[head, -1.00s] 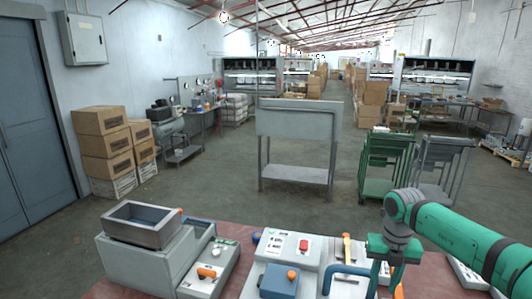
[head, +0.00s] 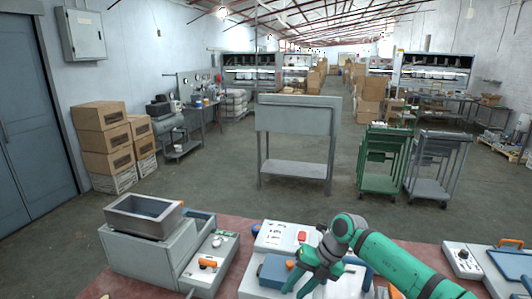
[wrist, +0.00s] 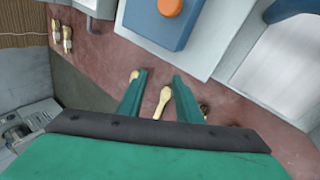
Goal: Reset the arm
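My green gripper (head: 298,284) is at the lower middle of the head view, in front of the white press machine (head: 275,237) with a blue block. In the wrist view my gripper (wrist: 160,85) has its two fingers apart with a gap between them. A pale wooden spoon (wrist: 163,101) shows in that gap, seemingly on the reddish table below; no finger visibly touches it. Another pale wooden piece (wrist: 134,75) shows beside the left finger. My arm reaches in from the lower right of the head view and hides part of the press.
The reddish table (head: 232,278) also holds a grey machine with an open metal hopper (head: 144,216) at left and a white control box (head: 463,258) at right. In the wrist view the blue block has an orange knob (wrist: 169,7). Floor beyond the table is open before a grey cart (head: 297,120).

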